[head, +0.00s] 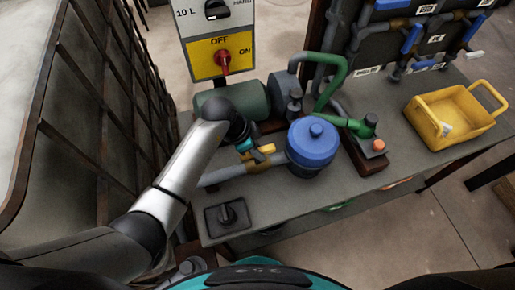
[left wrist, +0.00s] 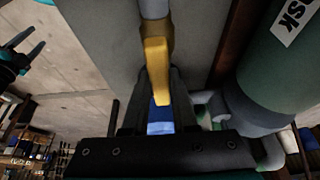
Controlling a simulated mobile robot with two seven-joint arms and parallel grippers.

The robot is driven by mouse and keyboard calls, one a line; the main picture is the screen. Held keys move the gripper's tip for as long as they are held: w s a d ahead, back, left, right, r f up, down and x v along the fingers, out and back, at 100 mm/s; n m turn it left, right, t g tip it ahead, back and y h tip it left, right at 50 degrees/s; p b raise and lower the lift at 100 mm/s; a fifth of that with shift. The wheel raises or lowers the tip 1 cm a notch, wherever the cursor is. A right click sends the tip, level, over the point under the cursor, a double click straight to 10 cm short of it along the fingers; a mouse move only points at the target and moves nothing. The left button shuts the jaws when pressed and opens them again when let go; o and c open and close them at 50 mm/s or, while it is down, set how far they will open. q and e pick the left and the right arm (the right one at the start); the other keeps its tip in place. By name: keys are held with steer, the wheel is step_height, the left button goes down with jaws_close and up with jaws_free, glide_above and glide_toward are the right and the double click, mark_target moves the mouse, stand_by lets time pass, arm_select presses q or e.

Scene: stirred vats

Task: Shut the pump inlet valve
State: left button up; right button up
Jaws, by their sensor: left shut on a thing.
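The pump inlet valve has a yellow lever (head: 265,149) on a brass body (head: 258,165) in the grey pipe (head: 225,173) left of the blue strainer pot. My left gripper (head: 247,148) is at the lever and shut on it. In the left wrist view the yellow lever (left wrist: 157,68) runs down between my dark fingers, with its end between them. The lever looks roughly in line with the pipe, but I cannot tell its exact angle. My right gripper (left wrist: 24,46) shows at the left edge of the left wrist view, apart from everything, its fingers spread.
The blue pot (head: 312,143) stands close right of the valve. The green pump (head: 235,103) is behind. A yellow crate (head: 450,117) stands at the right. A caged tank (head: 75,120) borders the left.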

arm_select(q)
jaws_close()
